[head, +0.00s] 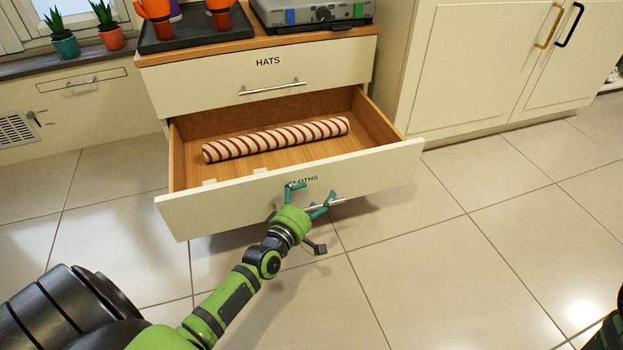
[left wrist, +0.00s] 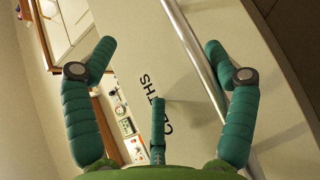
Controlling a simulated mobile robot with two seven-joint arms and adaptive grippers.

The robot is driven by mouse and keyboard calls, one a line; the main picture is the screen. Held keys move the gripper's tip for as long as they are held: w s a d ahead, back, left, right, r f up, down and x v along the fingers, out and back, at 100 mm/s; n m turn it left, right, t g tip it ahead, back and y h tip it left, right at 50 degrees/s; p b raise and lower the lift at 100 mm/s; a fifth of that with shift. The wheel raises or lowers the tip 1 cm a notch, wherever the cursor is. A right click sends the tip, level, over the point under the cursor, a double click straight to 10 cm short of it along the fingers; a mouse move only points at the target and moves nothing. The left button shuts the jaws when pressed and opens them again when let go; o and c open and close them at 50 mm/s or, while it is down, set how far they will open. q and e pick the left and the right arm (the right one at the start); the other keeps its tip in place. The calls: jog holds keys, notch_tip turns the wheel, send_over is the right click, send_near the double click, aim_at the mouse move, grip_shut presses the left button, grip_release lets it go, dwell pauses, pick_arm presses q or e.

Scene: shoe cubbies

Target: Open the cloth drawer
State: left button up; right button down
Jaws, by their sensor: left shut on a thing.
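The cloth drawer (head: 385,168), marked CLOTHS, is pulled well out below the HATS drawer, with its wooden inside showing. A rolled red-and-white striped cloth (head: 275,139) lies across it. My left gripper (head: 313,196) is at the front of this drawer, shut on its metal bar handle (head: 339,202). In the left wrist view the handle (left wrist: 193,42) runs between the fingers, close to the right-hand one, and the label (left wrist: 150,95) is partly hidden by a finger. My right gripper is out of view.
The HATS drawer (head: 200,89) above is closed. A dark tray (head: 206,37) with orange items and a grey device (head: 312,12) stand on top. A closed cabinet (head: 470,60) stands at the right. The tiled floor (head: 450,260) in front is clear.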

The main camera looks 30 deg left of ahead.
pick_arm(q)
jog(key=shift+s+a+r+p, duration=0.1)
jog(key=shift+s+r+p, duration=0.1)
jog(key=shift+s, duration=0.5)
jog(key=shift+s+r+p, duration=0.15)
jog(key=shift+s+p, duration=0.05)
jog(key=shift+s, duration=0.5)
jog(key=shift+s+a+r+p, duration=0.1)
jog(key=shift+s+r+p, duration=0.1)
jog(key=shift+s, duration=0.5)
jog(key=c, duration=0.4)
jog(key=shift+s+d+f, duration=0.1)
jog(key=shift+s+f, duration=0.05)
jog(key=shift+s, duration=0.5)
jog(key=shift+s+f, duration=0.1)
jog(key=shift+s, duration=0.5)
jog(key=shift+c, duration=0.5)
jog(key=shift+s+r+t, duration=0.1)
jog(key=shift+s+t, duration=0.2)
jog(key=shift+c, duration=0.4)
jog(key=shift+s+d+f+p, duration=0.15)
jog(key=shift+d+f+p, duration=0.05)
jog(key=shift+p, duration=0.15)
jog(key=shift+f, duration=0.1)
jog(key=shift+d, duration=0.1)
